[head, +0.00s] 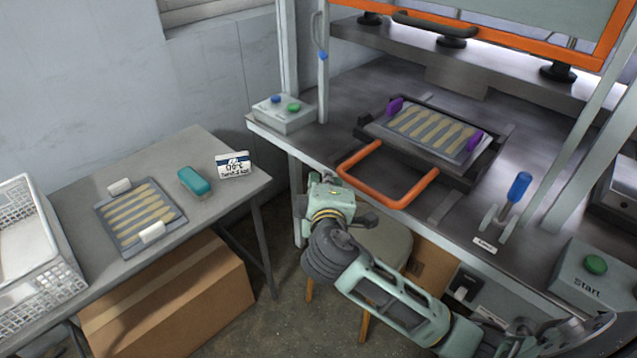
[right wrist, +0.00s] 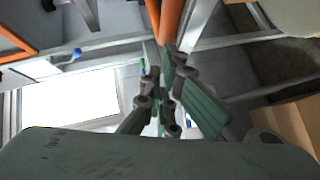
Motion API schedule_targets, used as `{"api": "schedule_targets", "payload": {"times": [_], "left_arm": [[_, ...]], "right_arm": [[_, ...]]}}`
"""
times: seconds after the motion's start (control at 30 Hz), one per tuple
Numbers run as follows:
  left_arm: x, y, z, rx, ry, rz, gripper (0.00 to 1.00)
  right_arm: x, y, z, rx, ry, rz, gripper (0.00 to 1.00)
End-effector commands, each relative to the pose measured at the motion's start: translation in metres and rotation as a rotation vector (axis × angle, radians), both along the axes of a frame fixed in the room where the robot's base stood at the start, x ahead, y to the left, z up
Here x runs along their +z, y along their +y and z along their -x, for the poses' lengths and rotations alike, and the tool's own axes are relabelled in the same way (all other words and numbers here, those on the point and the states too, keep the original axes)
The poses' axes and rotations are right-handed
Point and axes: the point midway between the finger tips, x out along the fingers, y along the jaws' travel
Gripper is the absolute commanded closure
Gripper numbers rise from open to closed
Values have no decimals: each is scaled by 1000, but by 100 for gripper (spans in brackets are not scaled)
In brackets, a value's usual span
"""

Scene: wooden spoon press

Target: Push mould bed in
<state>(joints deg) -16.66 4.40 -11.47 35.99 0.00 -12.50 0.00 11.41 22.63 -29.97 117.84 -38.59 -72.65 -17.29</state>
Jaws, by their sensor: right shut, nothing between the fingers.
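The mould bed (head: 487,163) is a dark tray on the press table, with an orange U-shaped handle (head: 395,203) facing its front. On it lies a grey mould plate (head: 408,143) with several wooden spoons and two purple grips (head: 394,105). My right gripper (head: 327,187) is at the left end of the handle, by the table's front edge. In the right wrist view my right gripper (right wrist: 163,70) is shut and empty. The orange handle (right wrist: 171,22) shows just beyond its fingertips; I cannot tell whether they touch. My left gripper is out of view.
A blue-handled lever (head: 519,187) and a Start box (head: 594,277) are at right. The left table (head: 205,222) holds another spoon plate (head: 172,218) and a white basket (head: 68,258). A stool (head: 385,246) stands below.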

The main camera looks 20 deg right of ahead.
Motion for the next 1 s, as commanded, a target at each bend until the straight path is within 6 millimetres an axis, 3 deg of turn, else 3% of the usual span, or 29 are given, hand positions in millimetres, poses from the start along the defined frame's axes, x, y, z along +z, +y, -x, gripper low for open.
{"api": "schedule_targets", "payload": {"times": [0.27,0.57,0.77,1.0], "left_arm": [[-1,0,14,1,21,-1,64],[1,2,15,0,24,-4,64],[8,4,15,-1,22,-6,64],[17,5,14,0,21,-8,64]], "right_arm": [[-1,-3,-1,-1,1,1,100],[0,-11,-4,-2,0,3,100],[1,-40,-15,-6,0,5,100],[2,-92,-36,-9,0,5,100]]}}
